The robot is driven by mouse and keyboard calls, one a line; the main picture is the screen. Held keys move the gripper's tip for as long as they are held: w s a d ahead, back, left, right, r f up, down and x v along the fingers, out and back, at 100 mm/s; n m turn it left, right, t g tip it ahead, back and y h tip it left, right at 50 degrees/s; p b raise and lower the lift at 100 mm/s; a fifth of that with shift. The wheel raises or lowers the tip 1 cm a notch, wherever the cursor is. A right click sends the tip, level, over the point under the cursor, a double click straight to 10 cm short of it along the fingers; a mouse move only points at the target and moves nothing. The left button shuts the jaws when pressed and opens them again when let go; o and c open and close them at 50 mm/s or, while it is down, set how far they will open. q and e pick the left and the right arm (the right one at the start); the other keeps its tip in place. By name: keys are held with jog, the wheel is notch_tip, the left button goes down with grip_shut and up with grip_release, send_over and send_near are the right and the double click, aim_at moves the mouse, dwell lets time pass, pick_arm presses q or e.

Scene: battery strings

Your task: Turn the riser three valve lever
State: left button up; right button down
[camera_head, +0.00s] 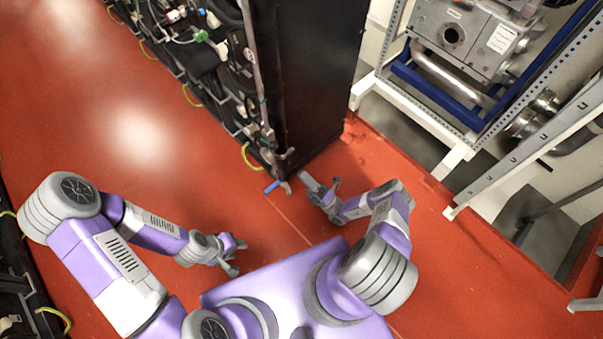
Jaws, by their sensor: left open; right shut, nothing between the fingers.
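A small blue lever (272,187) sticks out near the floor at the bottom corner of the tall black rack (322,75). I cannot tell from this view whether it belongs to riser three. My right gripper (318,186) is shut and empty, a short way to the right of the blue lever and apart from it. My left gripper (239,257) is open and empty, low over the red floor, below and to the left of the lever. No other valve lever can be made out clearly.
The rack's left face carries hoses, fittings and yellow-green cables (247,157). A white and blue metal frame with grey machinery (462,45) stands at upper right. A dark rack edge (14,285) is at far left. The red floor (130,125) between is clear.

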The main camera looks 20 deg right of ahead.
aim_at(268, 143)
jog(key=x, duration=1.1)
jog(key=shift+w+a+r, duration=0.15)
jog(key=shift+r, duration=0.05)
